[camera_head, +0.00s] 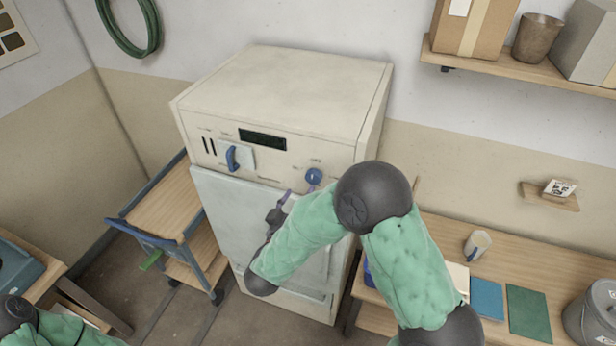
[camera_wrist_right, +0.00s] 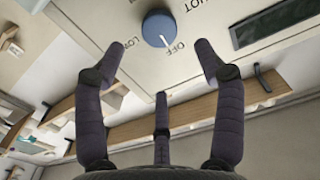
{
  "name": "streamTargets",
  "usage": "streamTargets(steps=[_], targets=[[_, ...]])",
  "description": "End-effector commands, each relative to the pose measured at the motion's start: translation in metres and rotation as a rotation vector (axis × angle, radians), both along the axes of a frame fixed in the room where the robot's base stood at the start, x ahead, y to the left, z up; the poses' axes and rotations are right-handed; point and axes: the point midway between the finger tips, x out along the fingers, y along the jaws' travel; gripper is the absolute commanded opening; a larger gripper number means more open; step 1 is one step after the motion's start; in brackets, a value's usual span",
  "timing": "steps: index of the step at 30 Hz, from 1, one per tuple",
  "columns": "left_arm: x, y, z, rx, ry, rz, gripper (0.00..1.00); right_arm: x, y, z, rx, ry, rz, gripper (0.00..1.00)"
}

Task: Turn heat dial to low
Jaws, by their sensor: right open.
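The round blue heat dial (camera_head: 313,176) sits on the front panel of a cream kiln-like cabinet (camera_head: 290,85), right of the dark display. In the right wrist view the dial (camera_wrist_right: 159,28) shows a white pointer mark at OFF. LOW is printed to its left and HOT to its upper right. My right gripper (camera_head: 285,198) is just below and left of the dial, partly hidden by my arm. In the wrist view its dark fingers (camera_wrist_right: 160,52) are spread apart and empty, with the dial beyond them, apparently untouched. My left gripper is out of view.
A blue lever (camera_head: 232,158) is on the same panel, left of the display (camera_head: 262,139). A wooden cart (camera_head: 165,212) stands left of the cabinet. A wooden table (camera_head: 550,255) with a mug (camera_head: 477,244) is at right, below a wall shelf (camera_head: 510,65).

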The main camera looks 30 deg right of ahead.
Motion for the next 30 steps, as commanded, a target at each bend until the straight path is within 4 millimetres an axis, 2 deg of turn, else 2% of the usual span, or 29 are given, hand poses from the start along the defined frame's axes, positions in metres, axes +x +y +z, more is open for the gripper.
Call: streamTargets(steps=[6,12,18,27,30], targets=[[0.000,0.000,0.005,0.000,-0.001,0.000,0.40,0.026,-0.032,0.001,0.001,-0.001,-0.005,0.70],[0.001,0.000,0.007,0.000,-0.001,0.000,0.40,0.045,-0.053,0.000,0.001,0.000,-0.002,0.70],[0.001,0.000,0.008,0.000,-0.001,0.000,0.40,0.053,-0.062,0.000,0.001,-0.001,0.001,0.70],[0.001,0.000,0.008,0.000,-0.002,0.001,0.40,0.054,-0.063,0.000,0.001,0.000,0.002,0.70],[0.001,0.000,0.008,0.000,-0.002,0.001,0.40,0.054,-0.063,0.000,0.001,0.000,0.002,0.42]])
